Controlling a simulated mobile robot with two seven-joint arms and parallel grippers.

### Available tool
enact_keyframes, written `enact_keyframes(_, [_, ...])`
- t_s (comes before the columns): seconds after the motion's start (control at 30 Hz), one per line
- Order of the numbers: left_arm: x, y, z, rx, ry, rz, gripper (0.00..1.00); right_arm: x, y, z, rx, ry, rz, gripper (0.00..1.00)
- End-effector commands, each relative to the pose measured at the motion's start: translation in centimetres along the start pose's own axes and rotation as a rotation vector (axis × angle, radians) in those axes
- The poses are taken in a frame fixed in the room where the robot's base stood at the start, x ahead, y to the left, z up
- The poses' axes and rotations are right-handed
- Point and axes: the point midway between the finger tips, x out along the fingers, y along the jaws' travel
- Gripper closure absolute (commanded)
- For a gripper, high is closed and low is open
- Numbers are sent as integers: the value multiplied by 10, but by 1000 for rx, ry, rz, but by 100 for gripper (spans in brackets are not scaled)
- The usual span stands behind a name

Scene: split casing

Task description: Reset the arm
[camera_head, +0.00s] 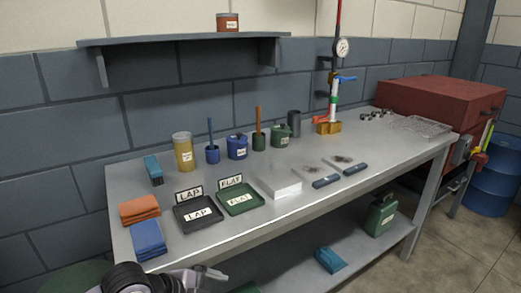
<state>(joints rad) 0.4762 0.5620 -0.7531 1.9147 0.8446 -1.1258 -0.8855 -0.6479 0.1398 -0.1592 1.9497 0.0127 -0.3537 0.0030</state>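Part of my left arm (128,280) comes in at the bottom left edge, in front of the bench. Its gripper (208,274) points to the right, low in the picture and apart from everything on the bench top. The view cuts it off at the bottom, so its opening is unclear; I see nothing held in it. My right arm and gripper are not in view.
The grey workbench (290,215) carries black LAP (198,213) and green FLAT (240,198) trays, orange (139,209) and blue (148,240) cloths, a white block (279,187), pots and a gauge stand (328,127). A red cabinet (440,100) stands right.

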Motion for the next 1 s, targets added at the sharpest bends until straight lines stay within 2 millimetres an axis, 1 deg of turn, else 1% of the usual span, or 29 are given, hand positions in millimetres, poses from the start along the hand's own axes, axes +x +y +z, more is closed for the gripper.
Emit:
enact_keyframes(0.03, [8,8,-2,-80,23,-28,0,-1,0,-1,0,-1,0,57])
enact_keyframes(0.1, [15,14,0,-188,47,-80,0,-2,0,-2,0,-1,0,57])
enact_keyframes(0.23, [24,28,8,-392,80,-173,0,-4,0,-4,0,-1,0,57])
enact_keyframes(0.37, [29,48,22,-594,97,-264,0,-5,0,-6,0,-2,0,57])
enact_keyframes(0.47, [29,66,38,-742,97,-335,0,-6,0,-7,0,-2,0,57])
enact_keyframes(0.57, [26,89,56,-884,87,-406,0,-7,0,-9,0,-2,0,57])
enact_keyframes(0.63, [22,108,70,-976,73,-455,0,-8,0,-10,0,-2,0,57])
enact_keyframes(0.8, [7,154,100,-1146,27,-561,0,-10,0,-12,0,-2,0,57])
enact_keyframes(0.9, [-2,176,112,-1206,3,-602,0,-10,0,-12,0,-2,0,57])
enact_keyframes(1.0, [-8,188,119,-1238,-11,-628,0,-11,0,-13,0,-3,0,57])
